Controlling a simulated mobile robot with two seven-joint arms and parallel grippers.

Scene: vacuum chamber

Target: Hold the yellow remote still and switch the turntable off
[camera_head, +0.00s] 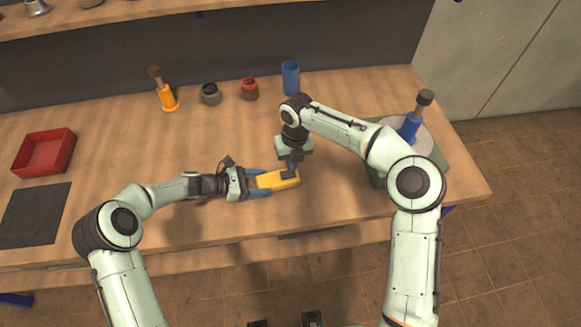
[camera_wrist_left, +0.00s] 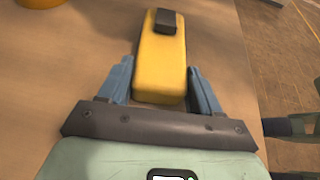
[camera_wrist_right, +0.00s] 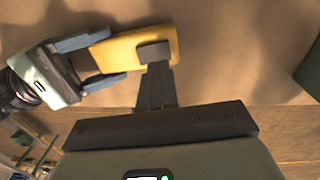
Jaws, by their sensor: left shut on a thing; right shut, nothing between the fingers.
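The yellow remote (camera_head: 278,180) lies on the wooden table near its front edge. A dark switch block (camera_wrist_left: 166,20) stands on its top, toward the end away from my left gripper. My left gripper (camera_head: 268,182) is shut on the remote, with one blue finger along each long side. My right gripper (camera_head: 291,168) is shut and empty, pointing down. Its fingertips are at the dark switch in the right wrist view (camera_wrist_right: 154,51); whether they touch it I cannot tell. The turntable's grey disc (camera_head: 426,141) is at the right, partly hidden by my right arm, with a blue brown-topped item (camera_head: 411,125) on it.
A red tray (camera_head: 45,152) and a dark mat (camera_head: 35,215) are at the left. An orange brown-topped item (camera_head: 166,96), a grey jar (camera_head: 210,94), a red jar (camera_head: 250,89) and a blue cup (camera_head: 290,77) stand along the back. The table's left middle is clear.

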